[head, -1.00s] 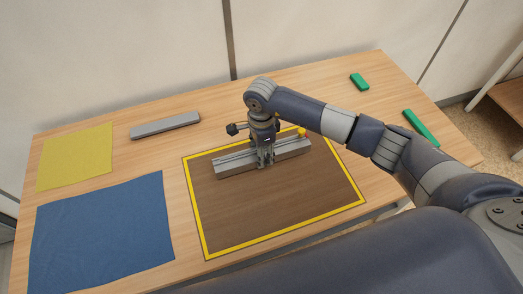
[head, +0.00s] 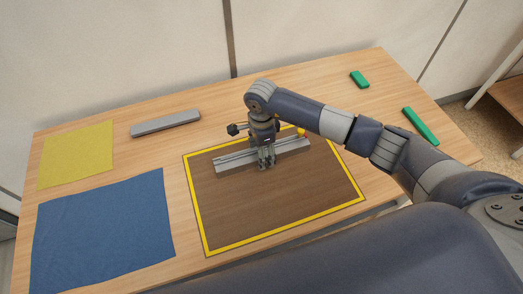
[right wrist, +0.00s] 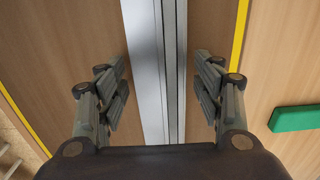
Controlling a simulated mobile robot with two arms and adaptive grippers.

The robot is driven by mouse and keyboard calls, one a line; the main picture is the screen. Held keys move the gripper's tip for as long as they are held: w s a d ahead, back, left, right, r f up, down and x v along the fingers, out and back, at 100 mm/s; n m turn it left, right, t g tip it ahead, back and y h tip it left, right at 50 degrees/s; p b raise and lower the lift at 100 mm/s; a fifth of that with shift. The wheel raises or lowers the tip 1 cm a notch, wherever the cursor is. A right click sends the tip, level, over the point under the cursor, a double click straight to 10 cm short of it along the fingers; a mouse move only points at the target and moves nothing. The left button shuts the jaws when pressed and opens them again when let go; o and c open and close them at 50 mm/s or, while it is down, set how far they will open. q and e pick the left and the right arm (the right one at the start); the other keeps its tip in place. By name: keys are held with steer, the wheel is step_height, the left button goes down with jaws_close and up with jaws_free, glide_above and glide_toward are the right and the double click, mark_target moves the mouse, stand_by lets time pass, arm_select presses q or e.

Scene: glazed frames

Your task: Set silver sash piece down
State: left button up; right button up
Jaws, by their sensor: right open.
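The silver sash piece (head: 233,163) is a long grey bar with grooves along its top. It lies on the brown board with a yellow border (head: 265,215), near the far edge. In the right wrist view the piece (right wrist: 150,60) runs up the middle of the picture. My right gripper (head: 266,162) is above the middle of the piece, pointing down. Its fingers (right wrist: 160,80) are open, one on each side of the piece, with a gap on both sides. The gripper hides the middle of the piece in the head view. My left gripper is not in view.
Another grey bar (head: 165,125) lies on the table behind the board. A yellow cloth (head: 76,156) and a blue cloth (head: 100,230) lie at the left. Two green bars (head: 359,80) (head: 421,127) lie at the right. The near part of the board is clear.

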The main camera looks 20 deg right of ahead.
steer(key=shift+w+r+b, duration=0.1)
steer(key=shift+r+b, duration=0.25)
steer(key=shift+r, duration=0.2)
step_height(320, 180, up, 11)
steer(key=b, duration=0.3)
